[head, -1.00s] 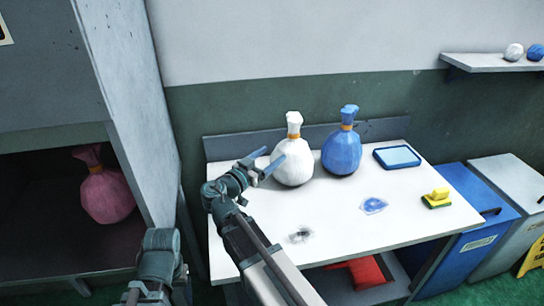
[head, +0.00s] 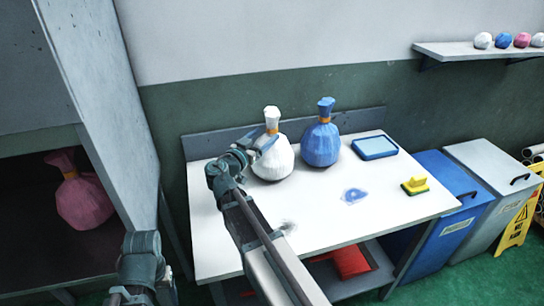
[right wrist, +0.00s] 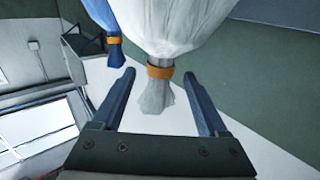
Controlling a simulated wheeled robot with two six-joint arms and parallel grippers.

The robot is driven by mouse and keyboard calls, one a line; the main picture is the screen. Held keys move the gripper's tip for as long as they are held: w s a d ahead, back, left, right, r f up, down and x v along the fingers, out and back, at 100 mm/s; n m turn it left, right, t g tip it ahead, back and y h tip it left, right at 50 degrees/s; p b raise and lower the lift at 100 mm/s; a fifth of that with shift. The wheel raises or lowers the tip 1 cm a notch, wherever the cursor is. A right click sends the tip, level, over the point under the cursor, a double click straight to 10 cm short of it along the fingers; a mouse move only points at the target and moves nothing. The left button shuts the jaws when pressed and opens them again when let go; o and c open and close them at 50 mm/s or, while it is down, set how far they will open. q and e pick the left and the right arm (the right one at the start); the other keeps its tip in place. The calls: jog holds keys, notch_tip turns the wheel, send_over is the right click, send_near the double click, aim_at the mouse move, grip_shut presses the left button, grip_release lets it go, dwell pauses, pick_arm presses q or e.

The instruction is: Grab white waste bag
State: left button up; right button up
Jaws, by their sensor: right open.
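The white waste bag (head: 273,163) stands upright on the white table, with an orange band around its neck. My right gripper (head: 264,142) is open at the bag's left front, near its neck. In the right wrist view the picture is turned over: the white bag (right wrist: 170,25) fills the top, and its banded neck hangs between the two open blue fingers (right wrist: 158,75). There is a gap on each side, and the fingers are not closed on it. Only part of my left arm shows at the lower left; its gripper is not visible.
A blue bag (head: 320,146) stands just right of the white one. The table (head: 330,225) also bears a blue tray (head: 375,147), a yellow-green sponge (head: 415,186) and stains. A pink bag (head: 84,202) sits in the cabinet at left. Bins (head: 452,205) stand at right.

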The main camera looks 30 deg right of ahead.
aim_at(269, 131)
jog(key=x, duration=0.5)
jog(key=shift+w+d, duration=0.1)
jog(key=shift+w, duration=0.05)
grip_shut()
dwell(1.3)
